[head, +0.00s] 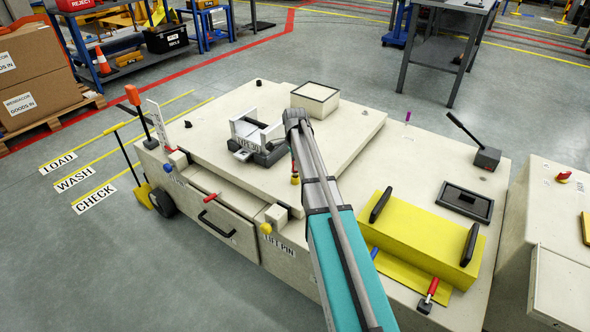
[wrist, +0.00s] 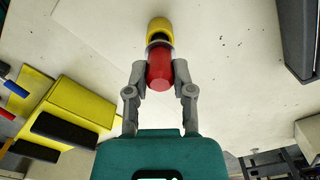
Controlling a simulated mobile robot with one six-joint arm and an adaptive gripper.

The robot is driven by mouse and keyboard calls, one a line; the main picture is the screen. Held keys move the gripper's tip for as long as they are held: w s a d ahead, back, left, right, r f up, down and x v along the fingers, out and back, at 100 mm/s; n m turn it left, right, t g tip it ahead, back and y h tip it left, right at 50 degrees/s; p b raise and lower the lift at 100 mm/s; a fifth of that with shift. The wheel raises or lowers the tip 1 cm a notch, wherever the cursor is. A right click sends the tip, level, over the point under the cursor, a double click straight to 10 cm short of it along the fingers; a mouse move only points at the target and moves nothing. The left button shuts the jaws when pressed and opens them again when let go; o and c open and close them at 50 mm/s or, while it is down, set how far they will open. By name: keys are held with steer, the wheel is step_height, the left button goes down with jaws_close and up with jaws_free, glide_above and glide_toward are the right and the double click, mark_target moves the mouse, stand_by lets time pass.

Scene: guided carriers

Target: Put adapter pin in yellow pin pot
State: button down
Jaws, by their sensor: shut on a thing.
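My gripper (wrist: 159,72) is shut on a red cylindrical piece, the adapter pin (wrist: 160,70), in the wrist view. A pale band shows at the pin's far end. The yellow pin pot (wrist: 159,23) stands just beyond that end, with a dark opening facing the pin. The pin's end overlaps the pot's opening in the picture, and I cannot tell whether it is inside or just short of it. In the head view my arm hides most of the gripper; a small red and yellow spot, likely the pin and pot (head: 295,179), shows beside the arm.
A clamp fixture (head: 257,134) and a square cream box (head: 315,98) stand on the raised plate nearby. A yellow block with black handles (head: 421,238) lies to the right. A black lever box (head: 485,157) and a dark tray (head: 464,201) are farther right.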

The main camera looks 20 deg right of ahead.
steer(key=shift+f, duration=0.45)
steer(key=shift+f+b, duration=0.2)
steer(key=shift+b, duration=0.2)
steer(key=shift+c, duration=2.4)
jaws_free()
steer(key=shift+r, duration=0.1)
steer(key=shift+r, duration=0.2)
step_height(320, 180, up, 12)
steer(key=p, duration=1.2)
